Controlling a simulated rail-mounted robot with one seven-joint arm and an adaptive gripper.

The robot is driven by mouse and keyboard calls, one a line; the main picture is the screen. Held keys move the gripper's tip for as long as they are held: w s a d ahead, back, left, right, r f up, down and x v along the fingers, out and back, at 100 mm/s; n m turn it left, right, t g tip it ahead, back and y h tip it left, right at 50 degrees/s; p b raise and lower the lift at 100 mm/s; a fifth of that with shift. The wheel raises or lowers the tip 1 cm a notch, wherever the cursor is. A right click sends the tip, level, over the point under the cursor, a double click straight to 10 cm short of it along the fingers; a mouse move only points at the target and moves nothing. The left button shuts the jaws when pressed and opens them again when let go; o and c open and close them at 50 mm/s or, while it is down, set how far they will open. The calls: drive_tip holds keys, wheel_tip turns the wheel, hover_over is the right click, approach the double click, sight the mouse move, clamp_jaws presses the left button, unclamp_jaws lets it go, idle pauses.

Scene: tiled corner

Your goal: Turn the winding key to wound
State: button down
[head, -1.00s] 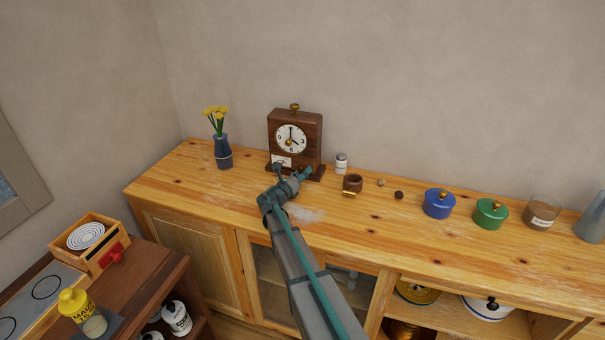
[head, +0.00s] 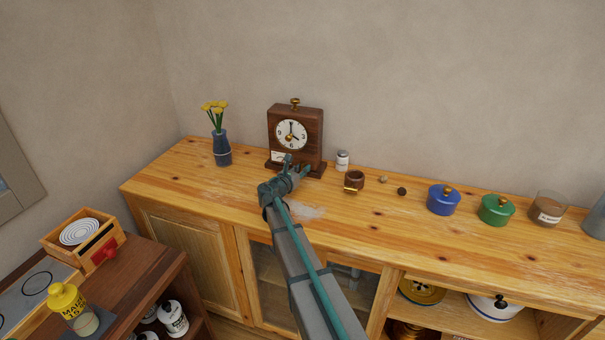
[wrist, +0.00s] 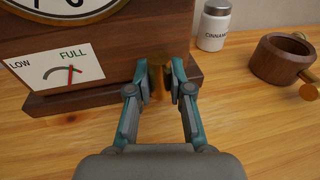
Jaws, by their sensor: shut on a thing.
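The dark wooden clock (head: 309,125) stands upright on the wooden sideboard against the wall, with a white dial and a brass knob on top. In the wrist view, the brass winding key (wrist: 158,79) sits low on its front, partly hidden between my fingertips. My gripper (wrist: 160,83) is shut on the key; it also shows at the clock's base in the head view (head: 298,165). A white gauge card (wrist: 45,69) left of the key reads LOW and FULL. Its red needle (wrist: 70,75) points nearly straight up, close under the word FULL.
A vase of yellow flowers (head: 221,148) stands left of the clock. A white cinnamon jar (wrist: 214,27) and a brown cup with a brass handle (wrist: 283,60) stand to its right.

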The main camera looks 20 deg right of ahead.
drive_tip(key=c, duration=1.1)
unclamp_jaws()
drive_tip(key=shift+o, duration=0.2)
drive_tip(key=v, duration=1.2)
